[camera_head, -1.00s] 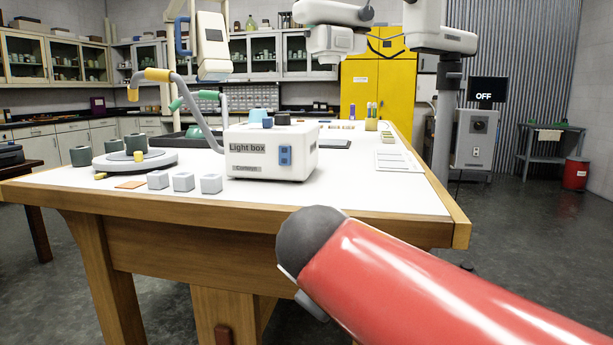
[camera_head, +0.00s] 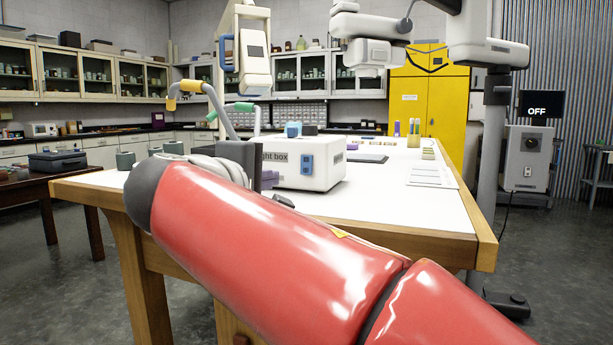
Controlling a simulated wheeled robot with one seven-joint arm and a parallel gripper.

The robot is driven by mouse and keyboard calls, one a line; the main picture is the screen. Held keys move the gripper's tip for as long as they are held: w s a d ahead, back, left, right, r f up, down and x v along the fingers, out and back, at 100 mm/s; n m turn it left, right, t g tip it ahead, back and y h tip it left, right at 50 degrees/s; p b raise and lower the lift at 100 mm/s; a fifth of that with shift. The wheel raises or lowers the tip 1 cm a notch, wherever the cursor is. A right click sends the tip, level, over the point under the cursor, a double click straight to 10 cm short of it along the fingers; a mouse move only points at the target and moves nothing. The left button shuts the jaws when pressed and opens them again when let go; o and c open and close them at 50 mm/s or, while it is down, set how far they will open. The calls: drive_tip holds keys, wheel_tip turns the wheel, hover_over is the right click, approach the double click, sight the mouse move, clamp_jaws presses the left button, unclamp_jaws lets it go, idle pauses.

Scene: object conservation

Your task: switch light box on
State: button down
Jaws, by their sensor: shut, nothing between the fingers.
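The white light box (camera_head: 325,174) stands on the white-topped table, its label partly covered by my arm. A blue switch (camera_head: 307,165) shows on its front face. My red arm crosses the foreground. My gripper (camera_head: 270,181) shows in part as dark pieces just beyond the arm, in front of the left side of the box in the picture. It is shut and empty, to the left of the switch. I cannot tell whether it touches the box.
The wooden table (camera_head: 415,212) has free white top to the right of the box. Grey-green weights (camera_head: 126,160) stand at its left. A screen (camera_head: 541,104) at right reads OFF.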

idle(0.3)
drive_tip(key=p, duration=0.2)
approach(306, 173)
drive_tip(key=x, duration=0.5)
drive_tip(key=shift+w+d+r, duration=0.1)
drive_tip(key=shift+w+r, duration=0.05)
drive_tip(key=shift+w, duration=0.1)
drive_tip(key=shift+w+d, duration=0.2)
drive_tip(key=shift+w, duration=0.45)
drive_tip(key=shift+w+f, duration=0.15)
drive_tip(key=shift+f, duration=0.1)
drive_tip(key=b+v, duration=0.1)
drive_tip(key=v, duration=0.7)
